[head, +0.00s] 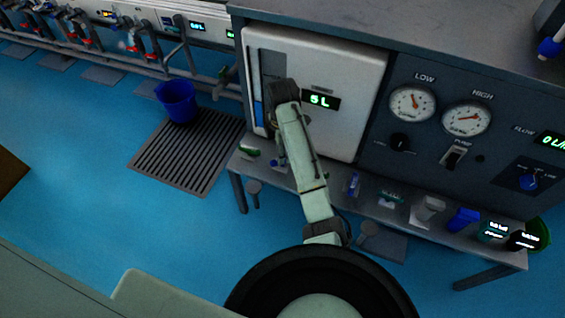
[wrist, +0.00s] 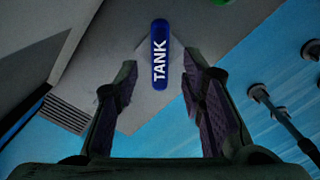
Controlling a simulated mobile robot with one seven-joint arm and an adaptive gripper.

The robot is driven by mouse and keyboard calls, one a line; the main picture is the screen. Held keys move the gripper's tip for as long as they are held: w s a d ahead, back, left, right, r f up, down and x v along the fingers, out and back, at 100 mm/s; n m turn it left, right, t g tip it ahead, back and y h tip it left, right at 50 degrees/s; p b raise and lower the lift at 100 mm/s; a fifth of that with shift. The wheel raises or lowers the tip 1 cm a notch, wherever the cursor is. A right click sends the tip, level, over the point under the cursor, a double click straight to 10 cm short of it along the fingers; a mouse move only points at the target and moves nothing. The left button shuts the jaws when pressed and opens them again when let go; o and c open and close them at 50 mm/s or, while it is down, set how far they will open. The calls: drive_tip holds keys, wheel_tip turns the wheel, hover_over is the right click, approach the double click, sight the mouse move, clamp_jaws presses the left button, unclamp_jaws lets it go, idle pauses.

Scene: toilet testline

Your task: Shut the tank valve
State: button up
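The tank valve shows in the wrist view as a blue handle (wrist: 160,42) with white lettering "TANK". It lies lengthwise along the view, against a grey surface. My gripper (wrist: 159,70) is open, with one dark finger on each side of the handle's near end. Gaps show on both sides, and neither finger appears to touch it. In the head view my arm reaches to the front of the white tank panel (head: 340,75) with the "5 L" display. There my arm hides most of the gripper, and I cannot make out the valve handle clearly.
A grey shelf (head: 400,212) below the panel holds several small items. Gauges (head: 412,103) and switches are to the right. A blue bucket (head: 177,100) stands on a floor grate (head: 190,150) at left. The blue floor in front is mostly clear.

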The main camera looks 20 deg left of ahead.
drive_tip(key=shift+f, duration=1.85)
drive_tip(key=shift+c, duration=0.4)
clamp_jaws()
